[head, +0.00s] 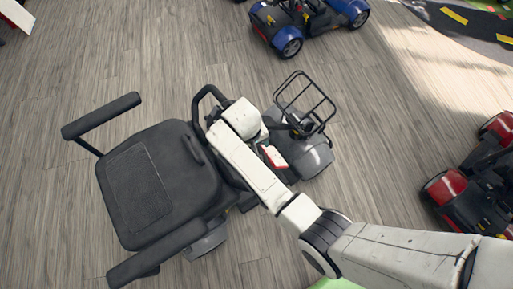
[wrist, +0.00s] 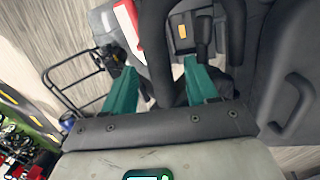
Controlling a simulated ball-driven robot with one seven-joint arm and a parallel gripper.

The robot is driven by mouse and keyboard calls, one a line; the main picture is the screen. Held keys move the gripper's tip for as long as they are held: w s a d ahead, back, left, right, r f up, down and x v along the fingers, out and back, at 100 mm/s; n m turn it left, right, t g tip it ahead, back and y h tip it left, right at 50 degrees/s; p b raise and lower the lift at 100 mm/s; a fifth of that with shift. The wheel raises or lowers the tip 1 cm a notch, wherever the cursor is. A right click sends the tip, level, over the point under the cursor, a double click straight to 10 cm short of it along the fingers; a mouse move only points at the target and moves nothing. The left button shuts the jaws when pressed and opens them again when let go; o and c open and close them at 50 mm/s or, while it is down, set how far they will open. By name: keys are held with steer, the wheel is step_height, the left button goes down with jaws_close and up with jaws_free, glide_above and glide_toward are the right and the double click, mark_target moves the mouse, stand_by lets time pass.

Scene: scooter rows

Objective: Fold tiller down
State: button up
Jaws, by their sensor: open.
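A grey scooter with a black seat (head: 140,185) stands in the middle of the head view. Its tiller has a black looped handle (head: 198,103), seen at the left of my arm's end; my arm hides much of the tiller. In the wrist view my gripper (wrist: 161,72) is open, with green fingers apart. A thick dark tube, apparently the tiller handle (wrist: 154,40), passes between the fingers. I cannot tell whether either finger touches it. In the head view the fingers are hidden under my wrist.
A wire basket (head: 305,100) is on the scooter's front. A blue scooter (head: 290,42) stands at the top and a red one (head: 447,187) at the right. Bare wooden floor lies between them.

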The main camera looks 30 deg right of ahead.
steer(key=shift+d+f, duration=0.2)
steer(key=shift+f, duration=0.5)
steer(key=shift+d+f, duration=0.15)
steer(key=shift+f, duration=0.55)
jaws_close()
